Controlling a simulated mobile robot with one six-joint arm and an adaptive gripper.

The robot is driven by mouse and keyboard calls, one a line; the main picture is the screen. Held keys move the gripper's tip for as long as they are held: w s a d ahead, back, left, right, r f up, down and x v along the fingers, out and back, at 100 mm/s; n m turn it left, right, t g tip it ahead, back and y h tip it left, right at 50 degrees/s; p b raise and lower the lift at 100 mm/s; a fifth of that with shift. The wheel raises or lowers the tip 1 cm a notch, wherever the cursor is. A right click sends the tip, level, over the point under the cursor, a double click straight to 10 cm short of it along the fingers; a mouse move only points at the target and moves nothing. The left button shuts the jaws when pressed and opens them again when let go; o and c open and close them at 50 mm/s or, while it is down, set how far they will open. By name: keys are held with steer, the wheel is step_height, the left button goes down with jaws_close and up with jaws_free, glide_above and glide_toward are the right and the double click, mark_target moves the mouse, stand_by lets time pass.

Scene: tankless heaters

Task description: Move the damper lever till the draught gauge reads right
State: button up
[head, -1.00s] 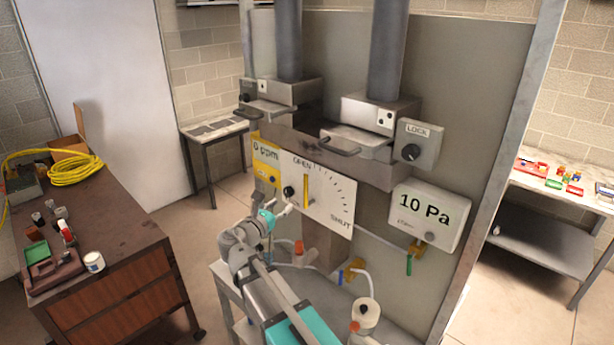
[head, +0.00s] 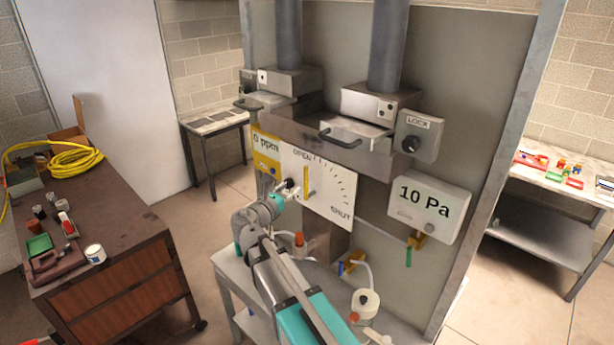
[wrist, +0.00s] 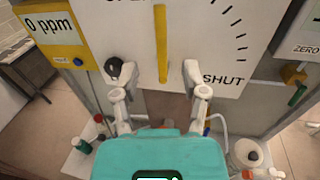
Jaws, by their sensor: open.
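The yellow damper lever (head: 306,182) stands upright on a white dial plate (head: 335,190) marked OPEN at the top and SHUT at the lower right. It also shows in the wrist view (wrist: 161,45). The draught gauge (head: 424,205) reads 10 Pa. My gripper (head: 291,191) is open in front of the plate's left part. In the wrist view its fingertips (wrist: 153,76) lie apart on either side of the lever's lower end, and nothing is held. The left fingertip overlaps a black knob (wrist: 114,66); I cannot tell whether they touch.
A yellow box (head: 266,155) reading 0 ppm is left of the plate. A LOCK box (head: 418,137) with a black knob sits above the gauge. Pipes and a white container (head: 365,302) are below. A brown workbench (head: 95,240) stands left, with open floor between.

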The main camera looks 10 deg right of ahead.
mark_target(306, 175)
steer(key=x, duration=0.9)
steer(key=shift+w+d, duration=0.15)
steer(key=shift+w, duration=0.1)
jaws_close()
